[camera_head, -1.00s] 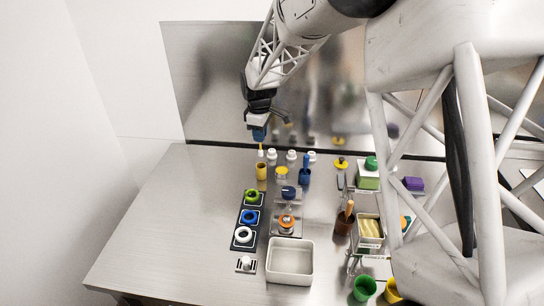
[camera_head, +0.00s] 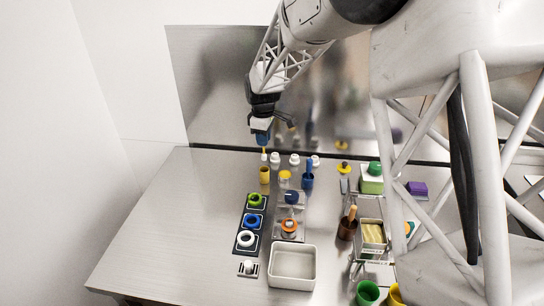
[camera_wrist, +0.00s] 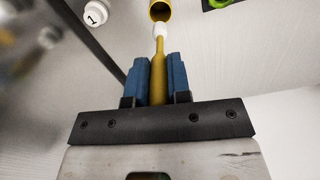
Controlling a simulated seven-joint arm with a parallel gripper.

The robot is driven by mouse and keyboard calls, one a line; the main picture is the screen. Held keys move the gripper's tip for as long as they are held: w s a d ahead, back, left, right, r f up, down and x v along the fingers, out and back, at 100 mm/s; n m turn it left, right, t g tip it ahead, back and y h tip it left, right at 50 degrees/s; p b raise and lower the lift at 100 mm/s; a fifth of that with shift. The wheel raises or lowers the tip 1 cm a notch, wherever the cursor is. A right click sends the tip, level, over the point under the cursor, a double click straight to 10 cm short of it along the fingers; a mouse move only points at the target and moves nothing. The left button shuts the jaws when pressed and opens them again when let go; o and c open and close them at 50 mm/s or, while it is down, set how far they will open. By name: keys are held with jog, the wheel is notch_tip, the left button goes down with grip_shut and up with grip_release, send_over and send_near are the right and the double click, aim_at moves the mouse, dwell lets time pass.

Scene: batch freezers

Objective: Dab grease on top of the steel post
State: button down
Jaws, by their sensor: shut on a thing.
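My gripper (camera_head: 263,140) is shut on a thin yellow-handled brush or dabber (camera_wrist: 159,70) with a white tip. Its blue fingers (camera_wrist: 160,80) pinch the handle in the wrist view. In the head view the white tip (camera_head: 264,156) points down, just above a yellow cup (camera_head: 265,176). The cup's open mouth (camera_wrist: 161,11) shows just beyond the tip in the wrist view. I cannot tell whether they touch. A small plate with a pale round piece (camera_head: 248,267) lies at the front left. I cannot pick out the steel post or the grease for certain.
White-capped bottles (camera_head: 275,160) stand along the back. A dark strip holds green (camera_head: 256,200), blue (camera_head: 253,221) and white rings (camera_head: 246,239). A blue cup (camera_head: 307,180), orange-ringed piece (camera_head: 289,229) and empty white bin (camera_head: 292,280) stand to the right. The table's left is clear.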

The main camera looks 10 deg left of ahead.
jog(key=w+d+f, duration=0.1)
jog(key=w+d, duration=0.1)
jog(key=d, duration=0.5)
jog(key=shift+w+d+f, duration=0.2)
jog(key=shift+w+d, duration=0.05)
jog(key=shift+f, duration=0.15)
jog(key=shift+f, duration=2.85)
jog(key=shift+f, duration=0.7)
dwell(1.0)
jog(key=shift+r, duration=0.1)
notch_tip(320, 180, up, 7)
dwell(1.2)
dwell(0.6)
